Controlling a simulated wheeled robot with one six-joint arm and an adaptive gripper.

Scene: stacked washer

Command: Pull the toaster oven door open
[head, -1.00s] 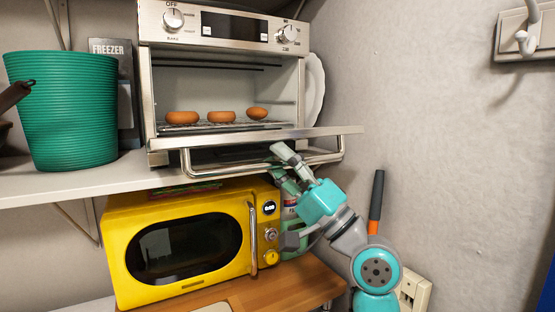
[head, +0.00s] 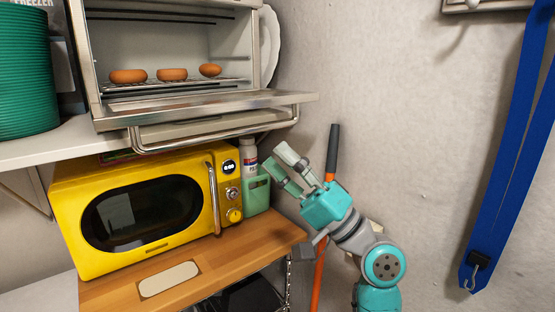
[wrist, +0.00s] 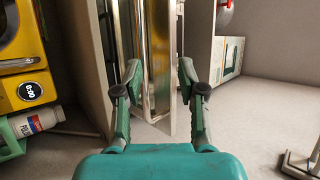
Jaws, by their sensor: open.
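The toaster oven (head: 252,50) stands on a shelf at the upper left in the head view. Its door (head: 200,108) is folded down and lies about level, leaving the cavity open. The door's bar handle (head: 215,136) hangs below the door's front edge. My gripper (head: 282,166) is open and empty, below and to the right of the handle and apart from it. In the wrist view my gripper (wrist: 160,82) shows spread fingers, with the door's edge and handle (wrist: 176,55) beyond and between them.
Several brown, rounded food items (head: 172,75) sit on the oven rack. A yellow microwave (head: 150,205) stands on a wooden surface below. A white bottle (head: 248,152) and green holder (head: 257,194) are beside it. A blue strap (head: 510,150) hangs on the right wall. A green bin (head: 25,75) is at left.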

